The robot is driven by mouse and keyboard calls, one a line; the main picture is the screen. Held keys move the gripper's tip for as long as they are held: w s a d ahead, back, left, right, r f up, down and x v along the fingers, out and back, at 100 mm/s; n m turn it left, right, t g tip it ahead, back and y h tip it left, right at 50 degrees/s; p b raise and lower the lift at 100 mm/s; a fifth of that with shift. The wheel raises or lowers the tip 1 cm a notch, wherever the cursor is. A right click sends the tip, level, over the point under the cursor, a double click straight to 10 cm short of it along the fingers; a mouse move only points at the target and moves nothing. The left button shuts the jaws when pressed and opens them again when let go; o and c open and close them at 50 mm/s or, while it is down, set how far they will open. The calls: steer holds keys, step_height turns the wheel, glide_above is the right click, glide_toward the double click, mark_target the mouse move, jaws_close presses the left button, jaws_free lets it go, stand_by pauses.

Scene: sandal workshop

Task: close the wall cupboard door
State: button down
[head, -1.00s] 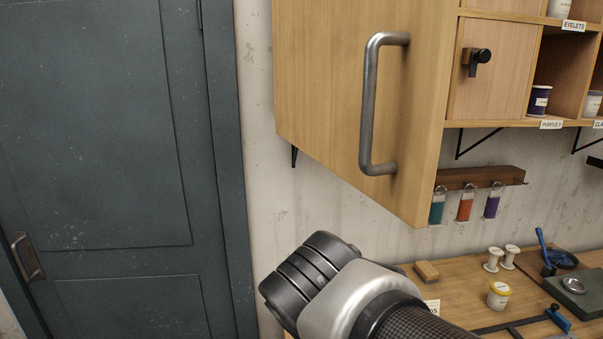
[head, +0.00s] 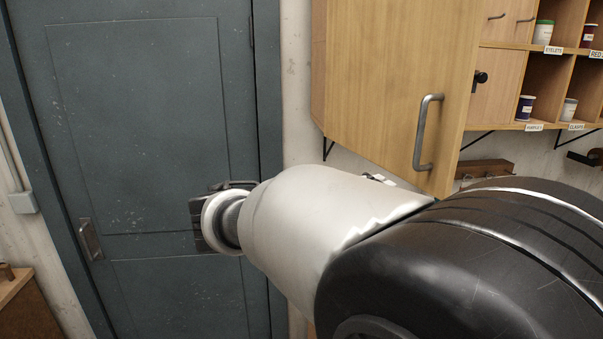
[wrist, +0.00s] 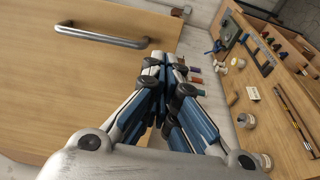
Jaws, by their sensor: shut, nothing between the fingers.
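The wall cupboard door (head: 385,85) is a pale wood panel that stands open, swung out from the shelves. Its bar handle (head: 428,132) is grey metal on the face turned to me. In the wrist view the door (wrist: 60,85) fills the left side, with the handle (wrist: 100,35) at upper left. My gripper (wrist: 165,65) is shut and empty, near the door's edge and below the handle in that picture. I cannot tell whether the fingertips touch the door.
Open shelves (head: 545,85) with labelled pots are right of the door. A workbench (wrist: 270,95) with pots, spools and tools lies at right in the wrist view. A dark blue-grey room door (head: 140,120) is at left. A wooden cabinet (head: 22,305) stands at lower left.

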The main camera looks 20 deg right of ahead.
mark_target(425, 178)
steer(key=d, duration=0.7)
steer(key=shift+d, duration=0.4)
